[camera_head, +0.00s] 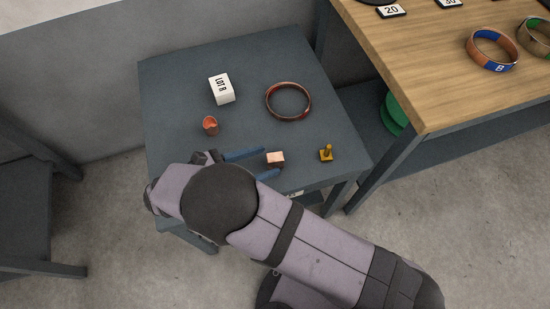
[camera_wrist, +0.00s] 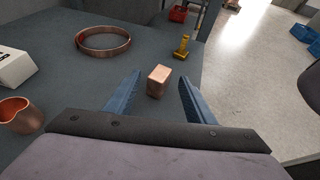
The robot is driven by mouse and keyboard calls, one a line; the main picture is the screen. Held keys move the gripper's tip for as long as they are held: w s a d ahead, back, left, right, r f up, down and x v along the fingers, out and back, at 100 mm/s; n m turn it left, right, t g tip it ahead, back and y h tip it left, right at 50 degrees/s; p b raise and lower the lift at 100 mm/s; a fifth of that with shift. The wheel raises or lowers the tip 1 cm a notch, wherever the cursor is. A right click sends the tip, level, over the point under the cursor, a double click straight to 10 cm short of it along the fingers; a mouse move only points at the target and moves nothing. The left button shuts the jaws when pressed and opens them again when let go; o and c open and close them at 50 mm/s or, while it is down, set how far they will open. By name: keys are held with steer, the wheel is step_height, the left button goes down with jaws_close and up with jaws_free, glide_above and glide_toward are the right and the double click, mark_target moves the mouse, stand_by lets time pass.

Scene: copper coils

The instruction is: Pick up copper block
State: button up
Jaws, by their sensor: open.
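The copper block (camera_head: 276,158) is a small shiny cube on the dark grey table (camera_head: 180,75), near its front edge. In the wrist view the copper block (camera_wrist: 158,81) stands between and a little beyond the tips of my gripper's two blue fingers. My gripper (camera_head: 258,163) is open and empty. In the wrist view my gripper (camera_wrist: 160,83) has one finger to the left and one to the right of the block, with gaps on both sides. I cannot tell the exact height of the fingers above the table.
A copper ring (camera_head: 289,101) lies behind the block. A brass-coloured piece (camera_head: 326,153) stands to its right. A copper cup (camera_head: 210,126) and a white "LOT B" block (camera_head: 221,89) are further left. A wooden table (camera_head: 440,70) with coils is at right.

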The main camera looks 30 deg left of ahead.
mark_target(271, 159)
steer(key=shift+x, duration=2.35)
steer(key=shift+r, duration=0.1)
jaws_close()
